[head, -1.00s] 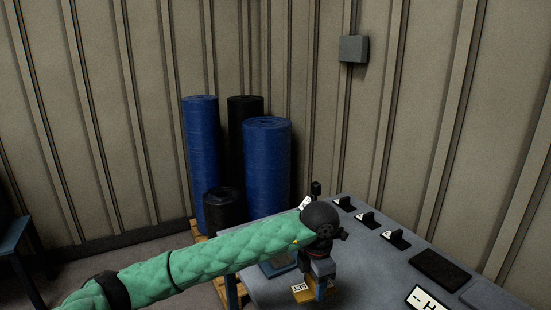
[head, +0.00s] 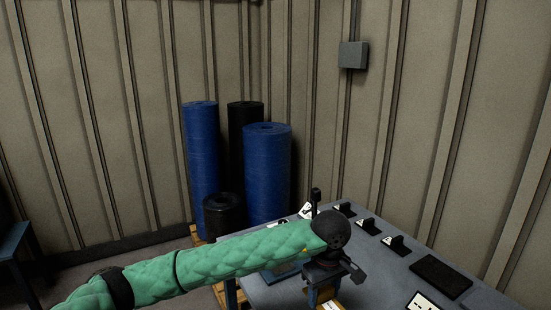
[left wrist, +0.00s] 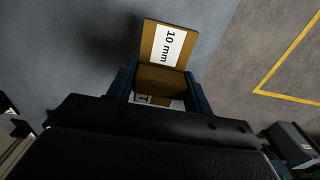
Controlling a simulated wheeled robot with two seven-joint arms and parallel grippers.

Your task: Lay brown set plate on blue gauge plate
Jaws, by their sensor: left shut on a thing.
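The brown set plate (left wrist: 150,44) carries a white "10 mm" label and lies between the fingers of my left gripper (left wrist: 160,88) in the left wrist view. My left gripper (head: 322,290) is shut on it. In the head view only a small part of the plate (head: 331,305) shows under the gripper, at the bottom edge. A flat bluish plate (head: 283,272), perhaps the blue gauge plate, lies on the table just left of the gripper, partly hidden by my green sleeved arm. My right gripper is not in view.
The grey table (head: 385,285) carries several small black fixtures (head: 367,222) along its far edge, a dark pad (head: 441,277) and a white marked card (head: 424,300). Blue rolls (head: 267,180) and black rolls stand behind the table. Yellow floor lines (left wrist: 288,55) show in the left wrist view.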

